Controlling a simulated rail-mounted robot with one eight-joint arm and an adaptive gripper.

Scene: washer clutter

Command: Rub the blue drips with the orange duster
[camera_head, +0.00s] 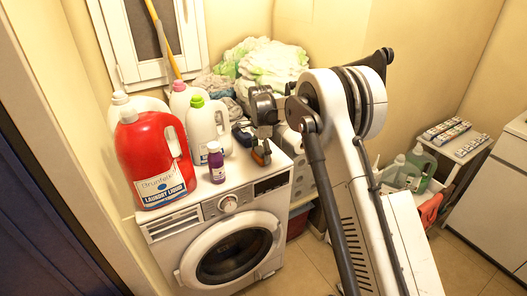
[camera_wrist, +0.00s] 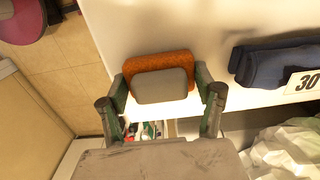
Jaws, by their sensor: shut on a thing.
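The orange duster (camera_wrist: 160,61) has an orange pad and a grey back. In the wrist view it sits between the two fingers of my gripper (camera_wrist: 162,88), which is shut on it. In the head view my gripper (camera_head: 262,145) is over the right part of the white washer top, with the duster (camera_head: 262,156) at its lower end near the right edge. I cannot tell whether the pad touches the top. The washer top (camera_wrist: 205,25) looks plain white in the wrist view. No blue drips are visible in either view; bottles and my arm hide parts of the top.
A red detergent jug (camera_head: 150,160), a white jug (camera_head: 207,130) and a purple bottle (camera_head: 216,164) stand left of my gripper. A dark blue item (camera_wrist: 275,62) labelled 30 lies close by. Crumpled laundry (camera_head: 268,65) is behind. The washer (camera_head: 185,262) has open floor in front.

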